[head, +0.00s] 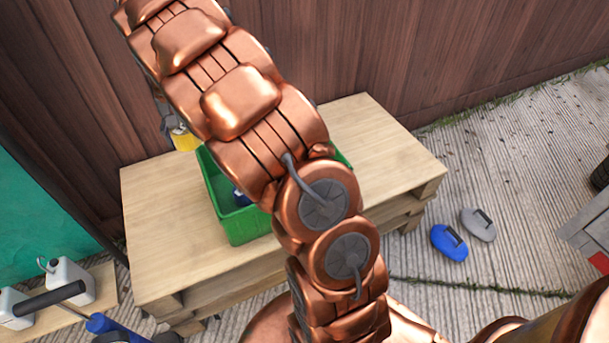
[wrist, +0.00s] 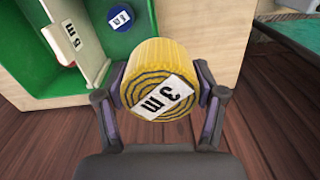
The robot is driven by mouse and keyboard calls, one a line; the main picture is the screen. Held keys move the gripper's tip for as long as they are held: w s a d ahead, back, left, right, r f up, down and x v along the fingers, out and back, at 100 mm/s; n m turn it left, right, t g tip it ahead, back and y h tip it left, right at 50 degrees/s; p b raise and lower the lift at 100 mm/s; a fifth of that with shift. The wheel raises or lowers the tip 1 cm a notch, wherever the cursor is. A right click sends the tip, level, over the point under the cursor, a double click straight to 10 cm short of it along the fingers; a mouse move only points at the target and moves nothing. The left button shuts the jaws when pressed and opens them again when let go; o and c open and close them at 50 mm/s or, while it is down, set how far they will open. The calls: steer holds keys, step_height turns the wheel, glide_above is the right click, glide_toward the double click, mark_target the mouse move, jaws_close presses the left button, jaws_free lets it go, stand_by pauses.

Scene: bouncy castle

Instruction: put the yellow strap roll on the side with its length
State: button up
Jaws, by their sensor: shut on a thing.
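My gripper (wrist: 160,105) is shut on the yellow strap roll (wrist: 158,55), with one finger on each side of it. The roll's spiral end faces the wrist camera and carries a white label reading "3 m". In the head view the roll (head: 185,140) shows as a small yellow patch at the left of my arm, by the left rear of the green box (head: 248,228); my arm hides most of the gripper there. The green box (wrist: 65,97) holds a blue roll (wrist: 120,17) with a small label and a pale, red-edged thing (wrist: 62,45) labelled "5 m".
The box stands on a wooden pallet table (head: 155,225) against a brown plank wall (head: 365,45). White canisters (head: 72,280) stand at the lower left. Blue (head: 448,243) and grey (head: 478,225) objects lie on the ground at the right. The tabletop left of the box is bare.

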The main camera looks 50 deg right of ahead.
steer(key=s+d+f+m+p, duration=0.1)
steer(key=s+d+f+m, duration=0.2)
steer(key=d+m, duration=0.45)
steer(key=s+d+f+m+p, duration=0.1)
steer(key=s+d+f+m, duration=0.3)
steer(key=d+m, duration=0.3)
steer(key=s+d+f+m+p, duration=0.1)
steer(key=s+d+f+m, duration=0.2)
steer(key=d+m, duration=0.4)
steer(key=shift+s+d+f+m+b, duration=0.4)
steer(key=shift+s+d+f+m, duration=0.55)
steer(key=shift+f, duration=2.35)
steer(key=shift+s+d+f+m+b, duration=0.45)
steer(key=shift+s+d+f, duration=0.5)
steer(key=shift+f, duration=2.35)
steer(key=shift+s+d+f+m+b, duration=0.3)
steer(key=shift+s+d+f+m, duration=0.7)
steer(key=shift+f, duration=2.3)
steer(key=shift+w+d+f+n, duration=0.15)
steer(key=shift+w+d+n, duration=0.1)
steer(key=shift+w, duration=0.1)
steer(key=o, duration=1.4)
